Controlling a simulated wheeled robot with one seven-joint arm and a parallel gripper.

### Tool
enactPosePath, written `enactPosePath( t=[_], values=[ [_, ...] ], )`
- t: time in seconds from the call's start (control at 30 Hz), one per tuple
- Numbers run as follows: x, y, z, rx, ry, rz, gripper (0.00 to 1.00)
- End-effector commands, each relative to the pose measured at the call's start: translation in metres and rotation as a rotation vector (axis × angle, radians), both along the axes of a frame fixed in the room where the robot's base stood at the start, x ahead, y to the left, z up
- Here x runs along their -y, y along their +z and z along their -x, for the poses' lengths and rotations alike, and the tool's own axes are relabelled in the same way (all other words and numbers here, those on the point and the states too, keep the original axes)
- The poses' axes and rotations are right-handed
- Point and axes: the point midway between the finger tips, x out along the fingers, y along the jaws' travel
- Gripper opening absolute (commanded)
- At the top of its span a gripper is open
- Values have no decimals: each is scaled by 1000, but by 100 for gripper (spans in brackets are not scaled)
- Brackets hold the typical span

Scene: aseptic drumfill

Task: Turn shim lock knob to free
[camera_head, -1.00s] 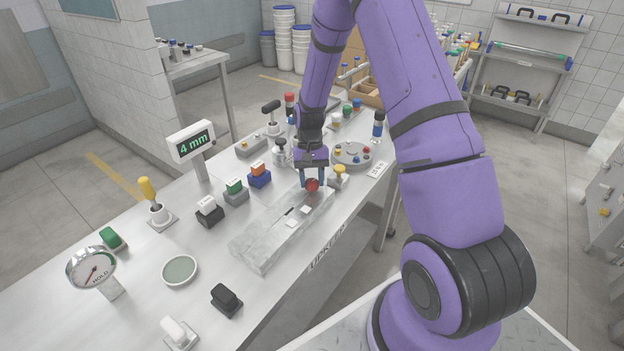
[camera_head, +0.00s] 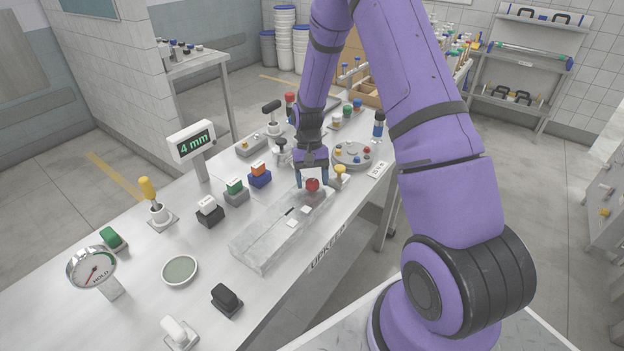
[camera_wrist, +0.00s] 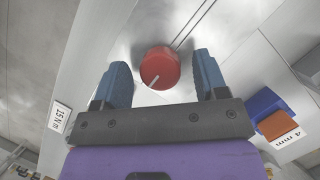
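The red round knob (camera_head: 312,185) sits at the far end of a grey metal block (camera_head: 262,247) on the bench. In the wrist view the red knob (camera_wrist: 160,68) has a pale pointer line on its face, slanting to the lower left. My gripper (camera_head: 313,180) is at the knob, and in the wrist view its blue fingers (camera_wrist: 163,80) stand apart on either side of it. Gaps show between the knob and both fingers, so it is not gripped. Any lettering around the knob is not readable.
A yellow-topped knob (camera_head: 340,172) stands close right of my gripper. Blue (camera_head: 259,176), green (camera_head: 235,190) and black (camera_head: 209,211) blocks stand to the left. A display (camera_head: 194,142) reads "4 mm". A round grey plate (camera_head: 351,154) lies behind. A gauge (camera_head: 92,268) stands at the front left.

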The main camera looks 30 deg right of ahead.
Motion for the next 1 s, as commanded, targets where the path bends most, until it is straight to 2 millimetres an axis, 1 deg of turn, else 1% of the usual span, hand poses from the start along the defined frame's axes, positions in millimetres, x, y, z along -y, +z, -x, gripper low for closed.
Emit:
enactPosePath(
  t=[0.13,0.27,0.6,0.7,0.83,1.0],
  values=[
    [0,2,-1,1,0,0,66],
    [2,14,-6,2,0,1,66],
    [11,71,-28,3,0,1,66],
    [13,84,-33,2,0,1,66],
    [15,95,-37,1,0,0,66],
    [15,100,-39,1,0,0,66]
  ],
)
